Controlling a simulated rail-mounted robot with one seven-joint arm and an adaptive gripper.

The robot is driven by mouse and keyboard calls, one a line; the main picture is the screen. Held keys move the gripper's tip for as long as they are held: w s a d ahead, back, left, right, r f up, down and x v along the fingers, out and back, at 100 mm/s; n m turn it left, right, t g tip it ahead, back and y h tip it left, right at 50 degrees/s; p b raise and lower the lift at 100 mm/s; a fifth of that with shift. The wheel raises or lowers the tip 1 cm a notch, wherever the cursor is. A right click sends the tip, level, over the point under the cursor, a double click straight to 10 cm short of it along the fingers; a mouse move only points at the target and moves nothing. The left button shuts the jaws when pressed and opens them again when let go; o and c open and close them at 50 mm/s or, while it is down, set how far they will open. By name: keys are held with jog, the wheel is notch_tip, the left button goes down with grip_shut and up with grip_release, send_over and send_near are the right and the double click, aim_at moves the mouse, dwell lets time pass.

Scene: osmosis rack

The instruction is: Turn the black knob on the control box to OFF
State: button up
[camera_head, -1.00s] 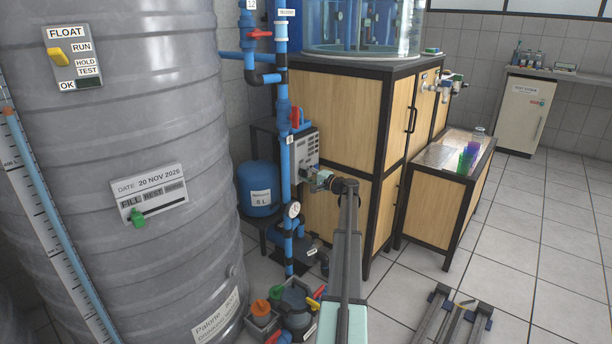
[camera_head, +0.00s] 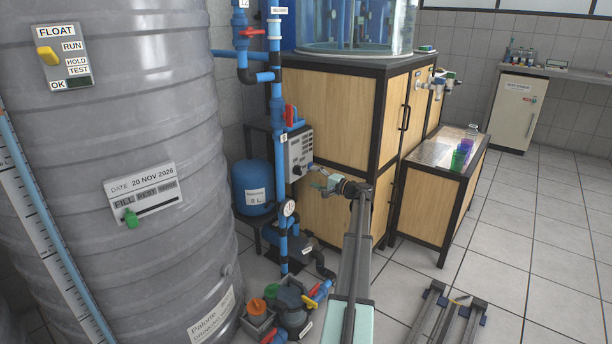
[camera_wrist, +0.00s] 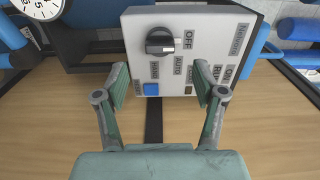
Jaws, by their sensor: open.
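The pale grey control box (camera_head: 299,146) is mounted by the blue pipes, left of the wooden cabinet. The wrist view shows its face (camera_wrist: 217,38) close up, turned sideways. The black knob (camera_wrist: 160,41) has OFF printed to its right, AUTO below right and HAND below. Its raised grip lies roughly across the picture; I cannot tell surely which label it points to. My gripper (camera_wrist: 160,88) is open and empty, its fingers apart and below the knob in the picture, not touching it. In the head view my gripper (camera_head: 322,184) is just right of and below the box.
A blue button (camera_wrist: 151,89) and ON and RUN labels share the box face. A round gauge (camera_wrist: 38,8) and blue pipes flank the box. The wooden cabinet (camera_head: 331,120) stands close behind my gripper. A blue tank (camera_head: 252,186) stands left.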

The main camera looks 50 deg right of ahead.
jog(key=shift+s, duration=1.9)
